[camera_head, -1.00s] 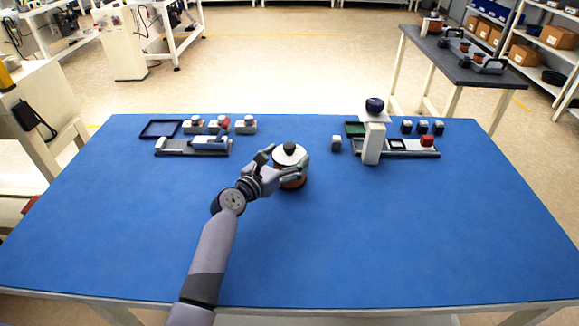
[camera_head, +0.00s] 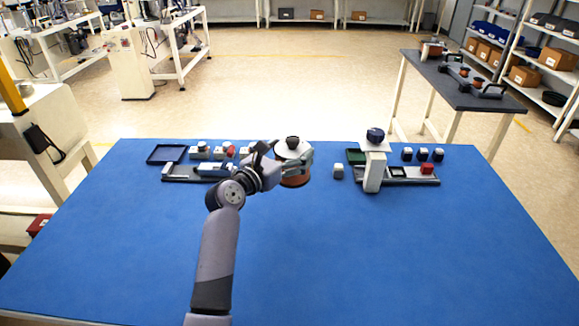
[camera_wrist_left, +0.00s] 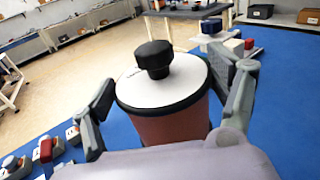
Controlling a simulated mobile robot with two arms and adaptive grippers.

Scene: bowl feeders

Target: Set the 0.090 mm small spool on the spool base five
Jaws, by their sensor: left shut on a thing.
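My left gripper (camera_head: 282,162) is shut around a spool (camera_head: 295,178) with a reddish-brown winding, a white top disc and a black knob. The spool is upright, above the blue table's back part. In the left wrist view the spool (camera_wrist_left: 170,127) sits between the two fingers, and the print on its disc is too small to read. My right gripper is not in view. On a dark table (camera_head: 500,104) at the back right stand small copper-coloured spools (camera_head: 478,81) and grey fixtures. I cannot tell which is spool base five.
On the blue table (camera_head: 330,260), a feeder station (camera_head: 190,174) stands left and another (camera_head: 373,172) with a white column stands right. A small white block (camera_head: 338,171) lies between. The front of the table is clear. Floor separates it from the dark table.

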